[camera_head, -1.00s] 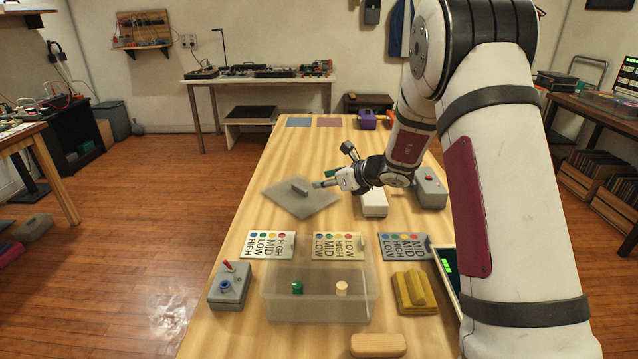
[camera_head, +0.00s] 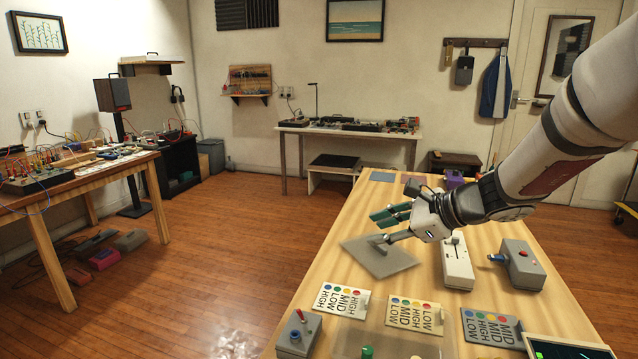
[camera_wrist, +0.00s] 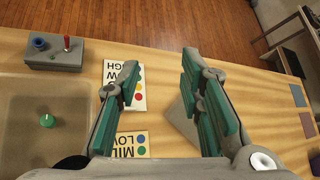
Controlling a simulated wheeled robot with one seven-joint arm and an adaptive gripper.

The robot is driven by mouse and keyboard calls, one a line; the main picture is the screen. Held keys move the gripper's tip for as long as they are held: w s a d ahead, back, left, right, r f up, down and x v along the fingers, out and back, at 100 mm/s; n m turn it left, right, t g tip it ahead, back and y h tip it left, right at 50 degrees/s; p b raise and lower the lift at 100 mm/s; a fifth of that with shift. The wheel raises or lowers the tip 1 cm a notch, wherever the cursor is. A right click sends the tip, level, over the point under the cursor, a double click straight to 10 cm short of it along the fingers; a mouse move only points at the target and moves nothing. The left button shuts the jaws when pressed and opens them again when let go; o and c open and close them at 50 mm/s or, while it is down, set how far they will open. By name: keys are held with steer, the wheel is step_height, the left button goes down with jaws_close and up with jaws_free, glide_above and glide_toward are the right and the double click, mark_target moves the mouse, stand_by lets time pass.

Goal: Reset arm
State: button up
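My gripper (camera_head: 394,224) is over the wooden table in the head view, just above a grey square plate (camera_head: 398,263) with a small grey handle. In the wrist view my gripper's green-padded fingers (camera_wrist: 160,100) are spread wide apart with nothing between them. The grey plate (camera_wrist: 181,118) shows partly behind the right finger in that view. My arm reaches in from the upper right of the head view.
A white switch box (camera_head: 457,268) and a grey box with a red button (camera_head: 522,265) stand right of my gripper. Label cards (camera_head: 341,300) lie nearer, with a clear bin (camera_wrist: 30,140) and a grey control box (camera_head: 298,335). Open floor (camera_head: 220,250) lies left.

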steer(key=s+a+r+n+g+h, duration=0.1)
steer(key=s+a+r+n+g, duration=0.15)
steer(key=s+n, duration=0.6)
steer(key=s+a+r+n+g+h, duration=0.1)
steer(key=s+a+n+g, duration=0.15)
steer(key=s, duration=1.15)
steer(key=s+d+f+n+g+h, duration=0.15)
steer(key=s+d+n+h, duration=0.35)
steer(key=s, duration=0.5)
steer(key=s+d+f+n+h, duration=0.2)
steer(key=s+d+n, duration=0.3)
steer(key=s, duration=0.4)
step_height(320, 180, up, 19)
steer(key=t+p, duration=0.3)
steer(key=p, duration=1.4)
steer(key=shift+d+f+m, duration=0.2)
steer(key=shift+d+m, duration=0.1)
steer(key=shift+d, duration=0.05)
steer(key=shift+w, duration=0.15)
